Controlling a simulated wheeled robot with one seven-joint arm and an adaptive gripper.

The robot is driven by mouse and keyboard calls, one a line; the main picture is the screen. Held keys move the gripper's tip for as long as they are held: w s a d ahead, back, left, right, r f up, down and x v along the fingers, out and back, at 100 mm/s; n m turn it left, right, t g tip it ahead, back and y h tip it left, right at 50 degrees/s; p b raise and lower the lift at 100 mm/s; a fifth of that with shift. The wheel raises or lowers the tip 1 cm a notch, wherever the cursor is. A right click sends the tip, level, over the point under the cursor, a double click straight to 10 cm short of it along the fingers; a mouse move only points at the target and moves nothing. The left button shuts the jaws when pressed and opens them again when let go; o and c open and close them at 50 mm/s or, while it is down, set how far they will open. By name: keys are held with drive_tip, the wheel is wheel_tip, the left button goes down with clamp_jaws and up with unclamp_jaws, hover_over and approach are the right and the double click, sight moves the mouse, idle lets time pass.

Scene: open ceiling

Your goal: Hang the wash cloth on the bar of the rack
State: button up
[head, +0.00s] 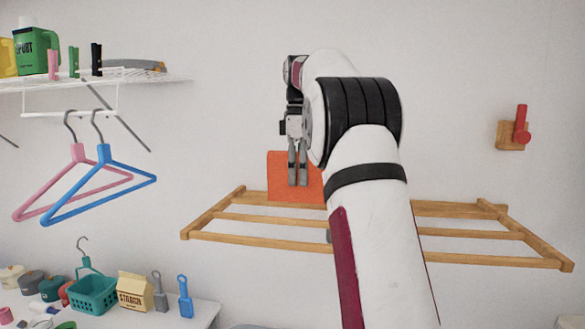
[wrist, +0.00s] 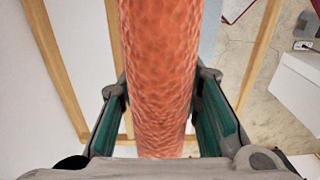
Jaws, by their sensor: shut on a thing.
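The orange wash cloth (head: 283,178) hangs from my gripper (head: 298,184) in the head view, above the back left part of the wooden rack. In the wrist view the cloth (wrist: 158,75) runs between the two fingers of my gripper (wrist: 160,115). My gripper is shut on the cloth. The wooden rack (head: 270,241) juts from the wall with several parallel bars. The cloth's lower edge is near the rack's back bar; I cannot tell whether it touches. My arm hides the middle of the rack.
Pink (head: 77,180) and blue hangers (head: 100,180) hang below a wire shelf (head: 120,78) at left. A red-pegged wall hook (head: 521,125) is at right. A counter (head: 180,316) at lower left holds a teal basket (head: 93,294) and a starch box (head: 134,291). The rack's right side is empty.

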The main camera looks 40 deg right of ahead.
drive_tip(key=p, duration=0.2)
hover_over(285, 249)
drive_tip(key=shift+w+d+f, duration=0.2)
drive_tip(key=shift+w, duration=0.1)
drive_tip(key=shift+f, duration=6.95)
drive_tip(key=shift+d, duration=0.1)
drive_tip(key=o, duration=1.2)
